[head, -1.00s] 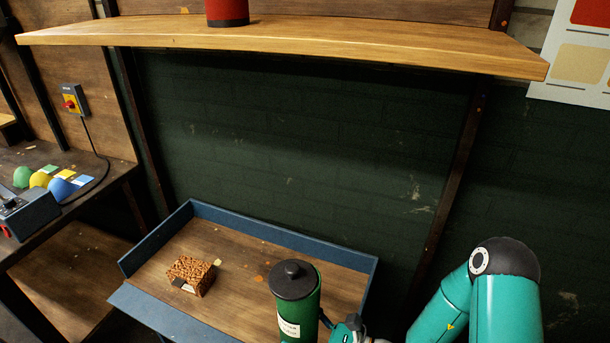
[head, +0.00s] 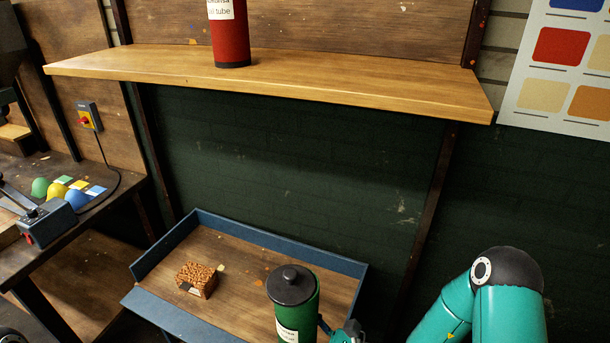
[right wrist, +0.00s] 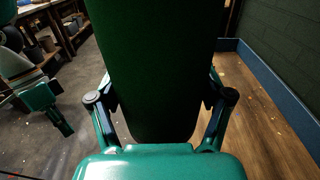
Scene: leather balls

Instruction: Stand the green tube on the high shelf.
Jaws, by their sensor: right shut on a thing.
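The green tube (head: 293,310) has a dark lid and a white label. It is upright at the bottom of the head view, in front of the blue-edged tray, its lower part cut off. My right gripper (right wrist: 160,105) is shut on the tube, with one finger on each side in the right wrist view. The high shelf (head: 340,84) is a light wooden board across the top of the head view, well above the tube. My left gripper (right wrist: 50,105) seems to show at the left of the right wrist view; its jaws are unclear.
A red tube (head: 232,40) stands on the shelf left of its middle; the shelf's right part is clear. A side bench at left holds a blue lever box (head: 50,222) and coloured domes (head: 58,194).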

